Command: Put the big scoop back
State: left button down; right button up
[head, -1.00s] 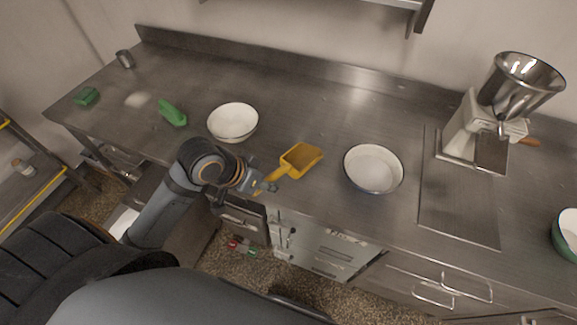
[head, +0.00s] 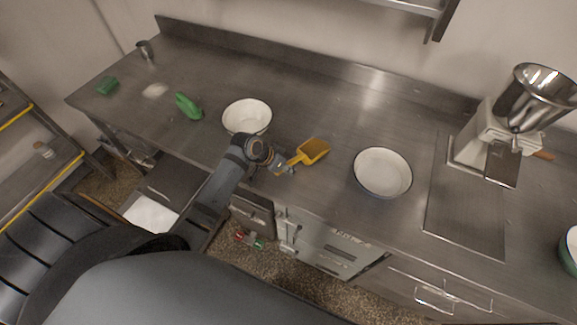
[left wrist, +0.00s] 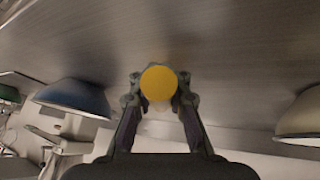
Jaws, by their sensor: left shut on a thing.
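The big scoop (head: 313,150) is yellow, with a square open pan and a short handle. It is at the front part of the steel counter, between two white bowls. My left gripper (head: 287,166) is shut on its handle, with the pan pointing away to the right. In the left wrist view the round yellow handle end (left wrist: 159,83) shows between the fingers of my left gripper (left wrist: 158,98). I cannot tell whether the pan touches the counter. My right gripper is not in view.
A white bowl (head: 247,116) stands close behind my left arm, and another bowl (head: 383,172) stands to the right. A green scoop (head: 188,106), a green block (head: 107,86) and a metal cup (head: 145,49) are at the left. A mill (head: 495,135) stands at the right.

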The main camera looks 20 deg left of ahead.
pick_arm(q)
jog(key=shift+f, duration=0.15)
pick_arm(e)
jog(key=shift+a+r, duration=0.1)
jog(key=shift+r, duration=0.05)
pick_arm(q)
jog(key=shift+f, duration=0.1)
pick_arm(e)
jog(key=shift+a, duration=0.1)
pick_arm(q)
jog(key=c, duration=1.3)
grip_release()
jog(key=shift+f, duration=0.1)
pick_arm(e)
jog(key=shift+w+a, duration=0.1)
